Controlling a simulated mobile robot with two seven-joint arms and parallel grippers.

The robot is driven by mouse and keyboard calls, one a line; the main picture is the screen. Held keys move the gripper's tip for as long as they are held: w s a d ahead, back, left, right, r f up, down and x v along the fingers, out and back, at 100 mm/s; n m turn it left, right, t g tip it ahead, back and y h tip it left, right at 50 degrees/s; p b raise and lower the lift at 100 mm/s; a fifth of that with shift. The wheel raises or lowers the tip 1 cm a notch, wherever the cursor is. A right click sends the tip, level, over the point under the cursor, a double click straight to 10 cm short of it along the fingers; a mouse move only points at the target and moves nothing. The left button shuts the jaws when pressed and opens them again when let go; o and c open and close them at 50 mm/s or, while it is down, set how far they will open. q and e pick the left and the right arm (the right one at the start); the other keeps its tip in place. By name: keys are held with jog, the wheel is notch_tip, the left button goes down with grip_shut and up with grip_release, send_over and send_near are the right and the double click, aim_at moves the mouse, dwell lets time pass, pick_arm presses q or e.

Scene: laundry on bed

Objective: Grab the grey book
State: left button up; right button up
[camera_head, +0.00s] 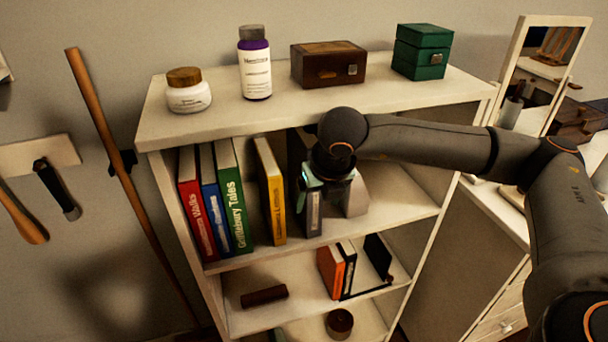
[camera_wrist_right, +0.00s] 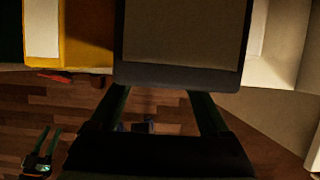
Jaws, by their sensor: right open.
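The grey book (camera_head: 314,213) stands on the upper shelf, to the right of the yellow book; its blue-grey spine with a pale label shows below my right gripper (camera_head: 327,187). In the right wrist view the grey book (camera_wrist_right: 180,76) fills the upper middle, its dark edge just beyond the fingertips. My right gripper (camera_wrist_right: 160,95) is open, with one finger toward each side of the book. I cannot tell whether the fingers touch it. My left gripper (camera_wrist_right: 42,147) appears small at the lower left of the wrist view, its fingers apart and empty.
The yellow book (camera_head: 270,192), green book (camera_head: 231,195), blue book (camera_head: 213,200) and red book (camera_head: 196,205) stand to the left. A grey bookend (camera_head: 356,196) is close on the right. The shelf top (camera_head: 225,119) overhangs closely and holds jars and boxes.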

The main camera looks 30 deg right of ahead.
aim_at(315, 200)
jog(key=shift+w+x, duration=0.2)
jog(key=shift+x, duration=0.65)
jog(key=shift+w+x, duration=0.15)
jog(key=shift+x, duration=0.65)
jog(key=shift+d+r, duration=0.1)
jog(key=shift+r, duration=0.1)
grip_shut()
jog(key=shift+r, duration=0.1)
